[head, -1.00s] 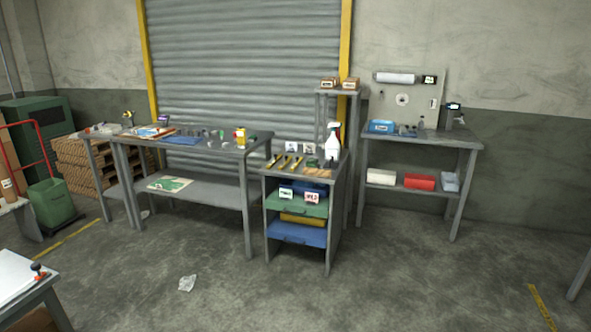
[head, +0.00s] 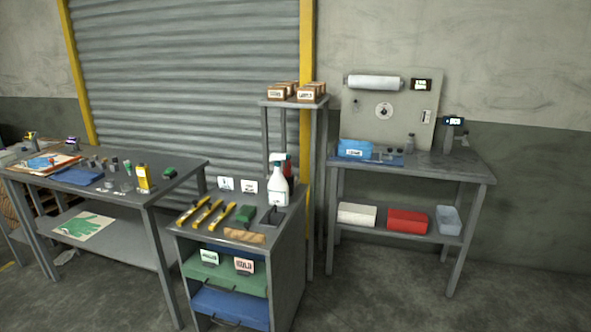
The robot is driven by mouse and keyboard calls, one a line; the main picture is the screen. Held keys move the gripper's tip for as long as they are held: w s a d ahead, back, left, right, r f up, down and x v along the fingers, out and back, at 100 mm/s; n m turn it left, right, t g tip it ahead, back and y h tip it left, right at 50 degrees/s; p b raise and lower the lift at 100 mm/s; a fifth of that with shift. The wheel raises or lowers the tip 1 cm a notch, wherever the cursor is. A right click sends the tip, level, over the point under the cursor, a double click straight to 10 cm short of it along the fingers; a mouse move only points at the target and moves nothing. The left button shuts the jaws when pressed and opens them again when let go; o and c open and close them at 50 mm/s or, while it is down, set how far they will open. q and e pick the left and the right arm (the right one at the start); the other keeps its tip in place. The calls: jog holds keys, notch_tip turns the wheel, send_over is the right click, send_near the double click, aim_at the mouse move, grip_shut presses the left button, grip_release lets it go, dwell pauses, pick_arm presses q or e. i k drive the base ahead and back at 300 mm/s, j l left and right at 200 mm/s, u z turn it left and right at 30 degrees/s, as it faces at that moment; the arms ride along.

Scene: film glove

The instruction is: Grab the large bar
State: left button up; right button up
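Several long items lie on top of the grey drawer cabinet (head: 262,243): three yellow and black bar-like tools, the left one (head: 190,212), the middle one (head: 207,213) and the right one (head: 222,217). They lie side by side, apart and slanted, and look close in length. I cannot tell which is the large bar. A green block (head: 246,214) and a flat tan piece (head: 245,236) lie beside them. Neither of my grippers shows in the head view.
A white spray bottle (head: 278,186) and two small signs stand at the cabinet's back. A workbench (head: 150,198) with small items stands left, a shelf bench (head: 466,174) right. A narrow stand (head: 290,102) holds boxes. The floor (head: 380,300) is clear at front right.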

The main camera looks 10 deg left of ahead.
aim_at(198, 207)
jog(key=i+j, duration=0.25)
jog(key=i, duration=0.2)
jog(key=i+j+z, duration=0.1)
jog(key=i+j, duration=0.15)
jog(key=i, duration=0.2)
jog(key=i+j, duration=0.3)
jog(key=i, duration=0.15)
jog(key=z, duration=0.05)
